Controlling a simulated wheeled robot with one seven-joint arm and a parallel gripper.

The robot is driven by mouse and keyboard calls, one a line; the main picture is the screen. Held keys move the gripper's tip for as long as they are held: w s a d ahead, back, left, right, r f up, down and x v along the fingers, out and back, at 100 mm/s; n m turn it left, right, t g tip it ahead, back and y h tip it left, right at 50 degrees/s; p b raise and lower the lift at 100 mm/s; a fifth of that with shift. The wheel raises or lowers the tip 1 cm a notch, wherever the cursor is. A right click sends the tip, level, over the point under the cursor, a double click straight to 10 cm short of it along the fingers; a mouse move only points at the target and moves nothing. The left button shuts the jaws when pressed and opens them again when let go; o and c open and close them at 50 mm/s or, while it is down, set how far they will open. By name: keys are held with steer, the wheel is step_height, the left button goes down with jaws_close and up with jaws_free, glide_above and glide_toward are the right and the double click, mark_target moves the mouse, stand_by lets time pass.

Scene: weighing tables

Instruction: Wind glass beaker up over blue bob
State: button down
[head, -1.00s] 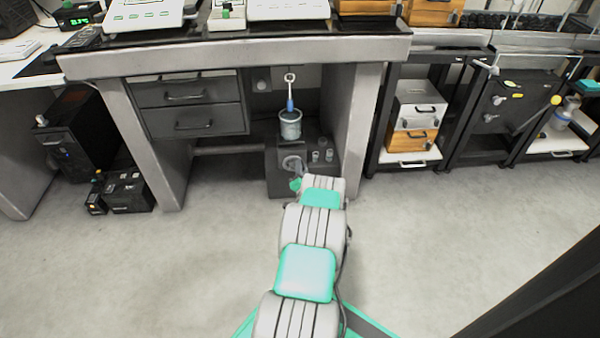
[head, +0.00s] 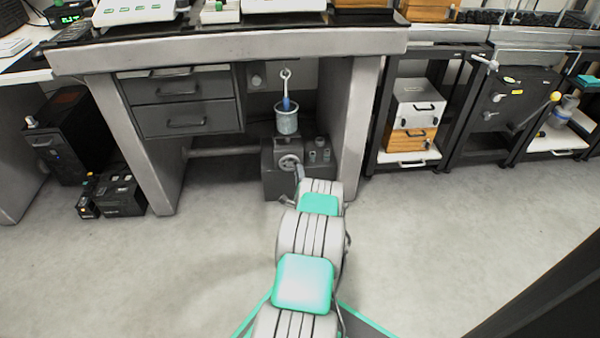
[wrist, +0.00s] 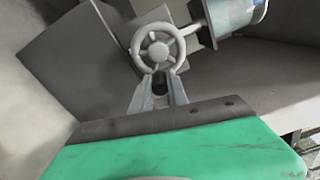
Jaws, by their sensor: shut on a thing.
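The glass beaker (head: 287,123) stands upright on top of a dark lift box (head: 270,182) under the table. The blue bob (head: 287,104) hangs from a pale hook (head: 286,76) and shows at the beaker's mouth. Its lower end seems to be inside the beaker, but I cannot see how deep. A grey handwheel (head: 289,162) is on the box's front. In the wrist view, the spoked handwheel (wrist: 158,47) is just beyond my gripper (wrist: 159,82), whose fingers are shut on its near rim or knob. Part of the beaker (wrist: 236,12) shows at upper right.
The table's thick leg (head: 355,125) stands right of the box, and drawers (head: 187,118) hang to the left. The tabletop edge (head: 230,47) is above. The floor in front is clear.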

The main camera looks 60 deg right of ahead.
steer(key=shift+w+a+f+m, duration=0.15)
steer(key=shift+f+m, duration=0.15)
steer(key=shift+m, duration=0.6)
steer(key=shift+w+a+f+m, duration=0.1)
steer(key=shift+f+m, duration=0.15)
steer(key=shift+m, duration=0.65)
steer(key=c, duration=1.3)
jaws_free()
steer(key=shift+p+v, duration=1.6)
steer(key=shift+v, duration=2.25)
